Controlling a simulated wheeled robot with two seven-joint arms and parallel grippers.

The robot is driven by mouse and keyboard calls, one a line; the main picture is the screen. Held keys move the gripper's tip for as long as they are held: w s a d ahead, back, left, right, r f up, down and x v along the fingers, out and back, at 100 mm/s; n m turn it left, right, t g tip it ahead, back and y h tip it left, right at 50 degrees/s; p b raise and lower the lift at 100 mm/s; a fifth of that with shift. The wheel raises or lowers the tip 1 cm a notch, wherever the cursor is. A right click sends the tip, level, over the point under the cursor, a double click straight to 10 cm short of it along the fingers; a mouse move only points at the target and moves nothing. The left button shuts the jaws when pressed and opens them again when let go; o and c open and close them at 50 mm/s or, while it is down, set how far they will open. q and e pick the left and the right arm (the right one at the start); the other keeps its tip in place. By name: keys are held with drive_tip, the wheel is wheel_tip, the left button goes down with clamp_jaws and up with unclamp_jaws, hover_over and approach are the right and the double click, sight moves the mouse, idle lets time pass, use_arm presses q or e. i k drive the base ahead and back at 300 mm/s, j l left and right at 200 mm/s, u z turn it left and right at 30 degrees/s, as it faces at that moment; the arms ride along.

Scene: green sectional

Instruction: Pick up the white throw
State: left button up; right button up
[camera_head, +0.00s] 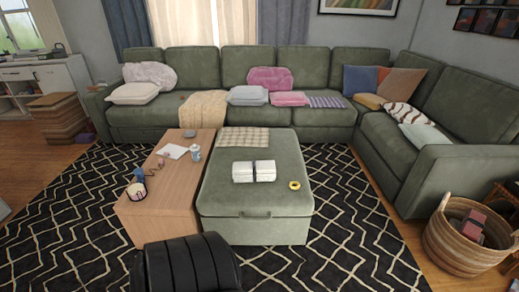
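A white folded bundle (254,171), which looks like the white throw, lies on top of the green ottoman (228,198). It has a thin dark line or band across its middle. Its whole top shows and nothing covers it. Neither of my grippers is in the head view, so I cannot see where they are or whether they hold anything.
A yellow ring (294,185) and a checked cloth (244,138) share the ottoman. A wooden table (177,198) with small items stands close left. A green sectional (330,120) lies behind. Patterned rug (350,240) is clear to the right.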

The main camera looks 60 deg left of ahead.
sight(254, 171)
drive_tip(key=u, duration=2.05)
drive_tip(key=i+l+u, duration=0.1)
drive_tip(key=i+l, duration=0.3)
drive_tip(key=l, duration=0.25)
drive_tip(key=i+l+u, duration=0.25)
drive_tip(key=i+l, duration=0.15)
drive_tip(key=l, duration=0.25)
drive_tip(key=i+l, duration=0.15)
drive_tip(key=l, duration=0.2)
drive_tip(key=u, duration=0.05)
